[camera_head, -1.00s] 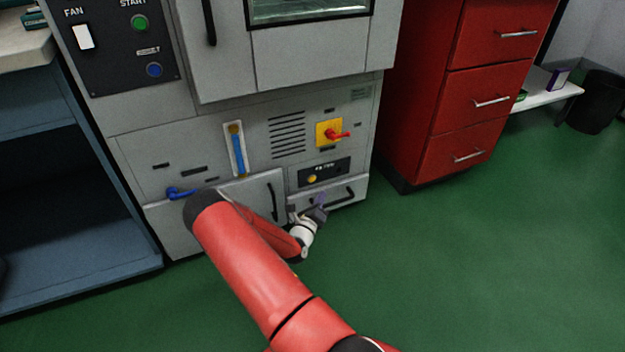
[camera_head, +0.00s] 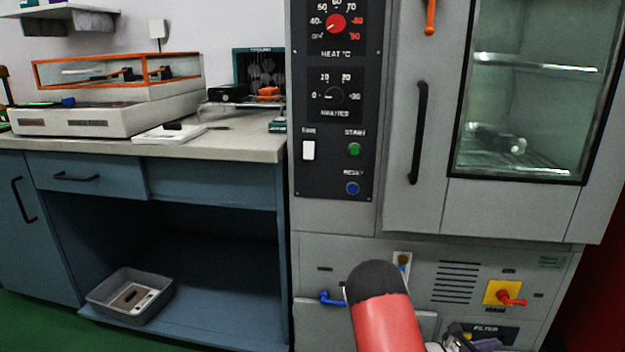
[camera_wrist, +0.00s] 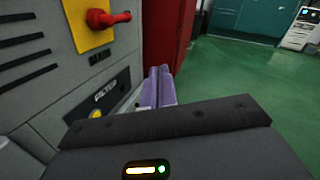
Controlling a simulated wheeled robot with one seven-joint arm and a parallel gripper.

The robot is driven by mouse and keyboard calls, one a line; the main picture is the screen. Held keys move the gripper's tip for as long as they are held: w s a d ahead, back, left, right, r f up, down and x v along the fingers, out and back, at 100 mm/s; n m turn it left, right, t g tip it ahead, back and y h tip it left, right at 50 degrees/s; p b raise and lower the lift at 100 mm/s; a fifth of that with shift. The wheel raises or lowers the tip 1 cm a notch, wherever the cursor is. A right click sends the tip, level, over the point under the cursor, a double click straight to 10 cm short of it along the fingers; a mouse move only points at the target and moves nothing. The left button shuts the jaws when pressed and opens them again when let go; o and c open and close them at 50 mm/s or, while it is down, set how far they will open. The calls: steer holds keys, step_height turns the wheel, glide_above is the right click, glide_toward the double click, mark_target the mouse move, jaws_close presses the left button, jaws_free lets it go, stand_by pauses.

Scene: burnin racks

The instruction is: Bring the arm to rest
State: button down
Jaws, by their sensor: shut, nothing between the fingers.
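My gripper shows in the wrist view with its two purple fingers (camera_wrist: 158,88) side by side, closed together with nothing between them. It is close to the lower front of the grey oven cabinet, beside the FILTER panel (camera_wrist: 108,97) and below the red switch handle (camera_wrist: 115,18). In the head view only a small purple part of my gripper (camera_head: 487,344) shows at the bottom edge, in front of the cabinet's lower panel. My red arm rises in front of the cabinet, its dark elbow near the blue valve handle (camera_head: 333,297). Whether anything touches the cabinet I cannot tell.
The grey cabinet (camera_head: 340,218) has a closed glass door (camera_head: 535,90). A blue bench (camera_head: 160,178) stands to its left, with a grey tray (camera_head: 130,296) on its lower shelf. Green floor (camera_wrist: 240,75) lies open to the right in the wrist view.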

steer(key=s+a+r+m+g+y+p, duration=0.1)
steer(key=s+a+r+m+g+y, duration=0.15)
steer(key=r+m, duration=0.2)
steer(key=s+a+r+m+g+y+p, duration=0.1)
steer(key=s+r+m+g, duration=0.15)
steer(key=r+m, duration=0.2)
steer(key=s+a+r+m+t+y+p, duration=0.1)
steer(key=s+a+r+m+t+y, duration=0.2)
steer(key=a+r, duration=0.4)
steer(key=s+a+r+m+t+y+p, duration=0.2)
steer(key=s+a+r+m+y, duration=0.4)
steer(key=a, duration=0.6)
steer(key=s+a+r+m+t+y+p, duration=0.2)
steer(key=s+a+r+m+t+y, duration=0.1)
steer(key=s+a+r, duration=0.5)
steer(key=a+r+m+y, duration=0.1)
steer(key=y, duration=0.1)
steer(key=shift+s+a+m+t+y, duration=0.15)
steer(key=shift+a+m+t+y, duration=0.1)
steer(key=shift+m+t+y, duration=0.1)
